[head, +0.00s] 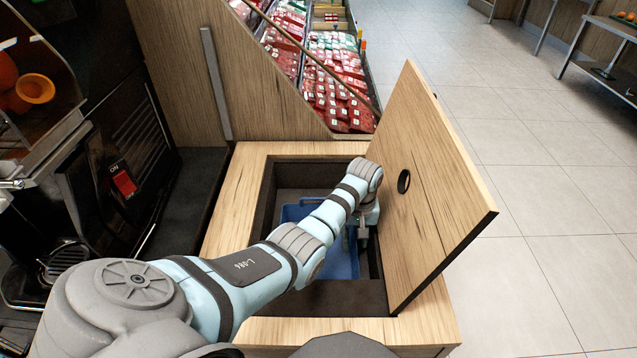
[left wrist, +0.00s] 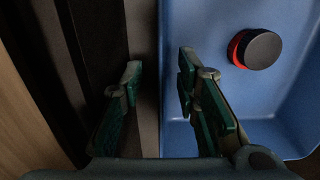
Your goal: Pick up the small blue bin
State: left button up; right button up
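The small blue bin (head: 344,264) sits down in the recess of the wooden cabinet, partly hidden under my left arm. In the left wrist view the bin (left wrist: 222,85) fills the right side. A round black and red object (left wrist: 261,50) lies in it. My left gripper (head: 362,236) reaches down into the recess at the bin's right side. In the left wrist view the left gripper (left wrist: 158,72) is open, with one finger outside the bin and one over its inside. The bin's wall runs between them, and neither finger is clearly pressed on it. My right gripper is out of view.
A hinged wooden lid (head: 435,190) with a round hole stands open right of the recess. The cabinet's wooden rim (head: 232,212) surrounds the opening. A dark juicer machine (head: 110,185) stands at the left. Packaged goods (head: 335,85) lie behind a wooden panel. Tiled floor is clear at the right.

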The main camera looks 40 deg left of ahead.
pick_arm(q)
jog(key=shift+s+f, duration=0.2)
jog(key=shift+f, duration=0.95)
jog(key=shift+s+r, duration=0.1)
jog(key=shift+r, duration=0.1)
grip_shut()
